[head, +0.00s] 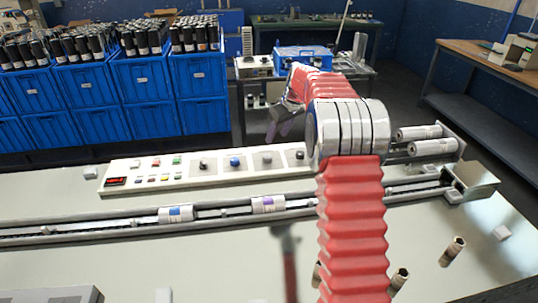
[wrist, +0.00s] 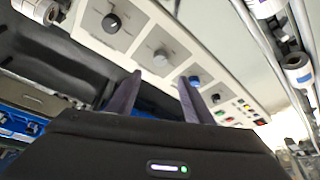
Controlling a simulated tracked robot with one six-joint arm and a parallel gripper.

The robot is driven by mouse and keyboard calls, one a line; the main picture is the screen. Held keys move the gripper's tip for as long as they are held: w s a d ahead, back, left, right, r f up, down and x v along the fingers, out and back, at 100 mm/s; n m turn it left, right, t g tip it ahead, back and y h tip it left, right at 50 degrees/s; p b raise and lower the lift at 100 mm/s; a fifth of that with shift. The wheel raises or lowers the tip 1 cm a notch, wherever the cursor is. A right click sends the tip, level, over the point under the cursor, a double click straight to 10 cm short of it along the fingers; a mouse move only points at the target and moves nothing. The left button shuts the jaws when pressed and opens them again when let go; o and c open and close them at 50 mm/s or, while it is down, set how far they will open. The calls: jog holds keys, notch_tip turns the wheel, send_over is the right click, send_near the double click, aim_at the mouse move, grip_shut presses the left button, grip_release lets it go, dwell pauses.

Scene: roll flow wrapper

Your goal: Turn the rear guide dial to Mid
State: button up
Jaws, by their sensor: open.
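A pale control panel (head: 140,176) carries a row of dials, which also shows in the wrist view (wrist: 140,48). From left to right in the head view they are a black dial (head: 204,165), a blue dial (head: 236,162), a grey dial (head: 267,158) and a black dial (head: 300,155). Dial labels are too small to read, so I cannot tell which is the rear guide dial. My gripper (wrist: 158,77) is open and empty, its two dark fingers apart. In the wrist view the grey dial (wrist: 161,57) shows just beyond the fingertips and the blue dial (wrist: 195,82) beside the right finger.
Small buttons (head: 165,179) and a red display (head: 116,181) sit at the panel's left. A conveyor channel (head: 110,226) with wrapped rolls (head: 175,214) runs in front. White rollers (head: 432,148) stand right. Blue crates (head: 95,95) are behind. Brown tubes (head: 452,251) stand front right.

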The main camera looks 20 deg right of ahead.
aim_at(267, 156)
jog(key=x, duration=1.3)
jog(key=shift+f, duration=0.2)
jog(key=c, duration=1)
jog(key=shift+s, duration=0.1)
jog(key=shift+a+m+h, duration=0.1)
jog(key=shift+m+h, duration=0.5)
jog(key=shift+m, duration=0.9)
jog(key=o, duration=1)
